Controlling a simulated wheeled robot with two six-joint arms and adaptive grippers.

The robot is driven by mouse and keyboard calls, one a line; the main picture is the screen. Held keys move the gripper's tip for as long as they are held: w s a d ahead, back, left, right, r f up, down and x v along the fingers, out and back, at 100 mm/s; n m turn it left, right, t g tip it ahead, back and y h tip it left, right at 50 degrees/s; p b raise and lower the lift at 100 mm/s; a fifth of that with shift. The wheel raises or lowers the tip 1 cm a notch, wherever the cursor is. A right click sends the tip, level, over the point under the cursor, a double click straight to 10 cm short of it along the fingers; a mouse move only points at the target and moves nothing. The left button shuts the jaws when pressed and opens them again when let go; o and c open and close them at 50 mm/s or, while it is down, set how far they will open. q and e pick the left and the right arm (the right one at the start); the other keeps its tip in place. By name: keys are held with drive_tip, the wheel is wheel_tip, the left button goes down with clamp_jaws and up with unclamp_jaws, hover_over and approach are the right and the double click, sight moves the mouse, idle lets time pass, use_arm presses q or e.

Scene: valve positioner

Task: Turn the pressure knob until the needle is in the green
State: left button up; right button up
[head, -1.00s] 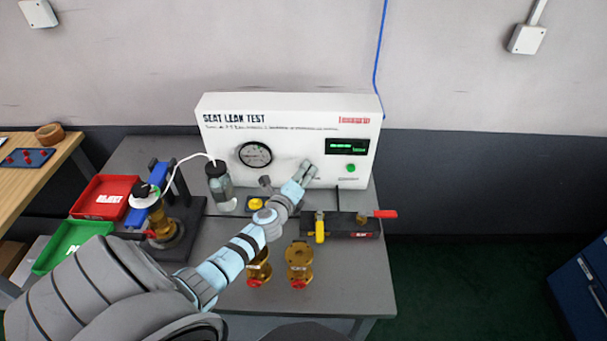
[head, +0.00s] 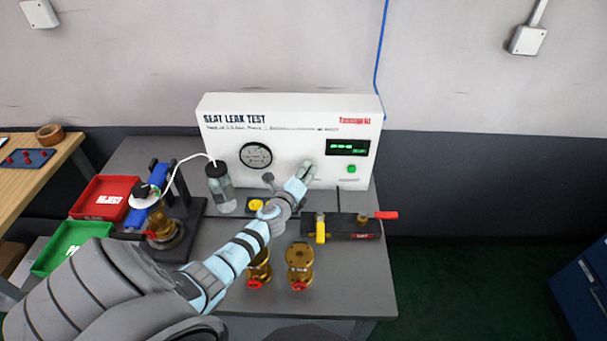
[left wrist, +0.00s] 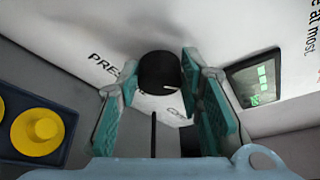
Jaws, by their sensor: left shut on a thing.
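The black pressure knob (left wrist: 158,72) with a white mark sits on the white test panel, between the fingers of my left gripper (left wrist: 160,95) in the left wrist view. The fingers are shut on it. In the head view my left gripper (head: 305,172) reaches the panel's lower middle and hides the knob. The round pressure gauge (head: 256,155) is left of the gripper. Its needle and green band are too small to read. The panel's green-lit display (head: 347,147) is at the right and also shows in the left wrist view (left wrist: 262,85). My right gripper is not in view.
A yellow button (head: 256,205) and a glass bottle (head: 221,190) stand left of my gripper. A black fixture with a red handle (head: 385,215) is at the right. Brass valves (head: 299,262) stand in front, near my forearm. Red (head: 88,213) and green trays (head: 57,262) lie left.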

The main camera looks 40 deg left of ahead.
use_arm(q)
drive_tip(key=m+g+p, duration=0.1)
drive_tip(key=p, duration=0.1)
drive_tip(key=m+y+p, duration=0.1)
drive_tip(key=m+p, duration=0.1)
drive_tip(key=m+g+p, duration=0.1)
drive_tip(key=m+p, duration=0.1)
drive_tip(key=shift+w+d+r+g+y+p, duration=0.25)
drive_tip(key=shift+d+r+g+y+p, duration=0.05)
drive_tip(key=shift+r+p, duration=0.1)
drive_tip(key=shift+w+d+f+m+g+y, duration=0.1)
drive_tip(key=shift+m+g+y, duration=0.4)
drive_tip(key=shift+m, duration=0.4)
drive_tip(key=shift+w+d+f+m+g+y+b, duration=0.15)
drive_tip(key=shift+m+g+y+b, duration=0.25)
drive_tip(key=shift+m+y+b, duration=0.8)
drive_tip(key=shift+w+d+f+m+g+y+b, duration=0.15)
drive_tip(key=shift+m+g+y+b, duration=0.4)
drive_tip(key=shift+m+b, duration=1.05)
drive_tip(key=shift+d+f+m+g+y+b, duration=0.2)
drive_tip(key=shift+m+y+b, duration=0.8)
drive_tip(key=shift+m, duration=0.8)
drive_tip(key=shift+r, duration=0.15)
drive_tip(key=o, duration=1.2)
drive_tip(key=shift+c, duration=0.2)
